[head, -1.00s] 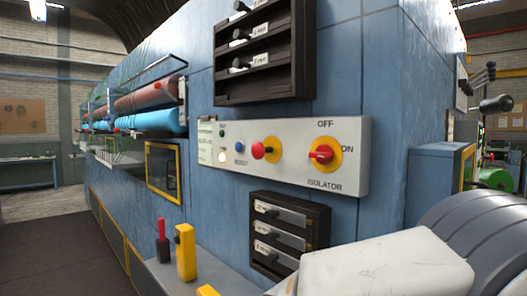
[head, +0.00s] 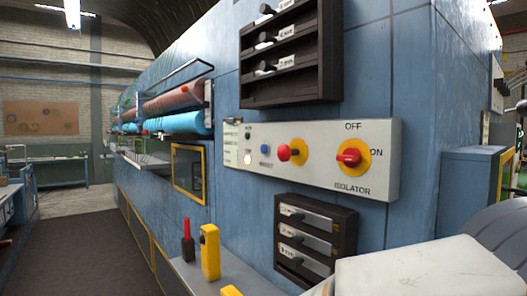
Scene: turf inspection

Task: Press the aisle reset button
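A light grey control panel (head: 325,133) is fixed to the blue machine wall. On it sits a small blue button (head: 264,149) with a label below it too small to read clearly. To its left are a lit white round lamp or button (head: 247,159) and a small dark green one (head: 248,135). To its right are a red mushroom button (head: 291,153) on a yellow disc and a red isolator knob (head: 349,157) marked OFF and ON. Neither of my grippers shows in the head view, and nothing touches the panel.
Dark racks hang above (head: 292,55) and below (head: 316,238) the panel. A grey ledge (head: 238,275) carries a yellow upright tool (head: 210,252) and a red-and-black one (head: 187,241). A dark floor aisle (head: 80,245) runs clear along the machine at left.

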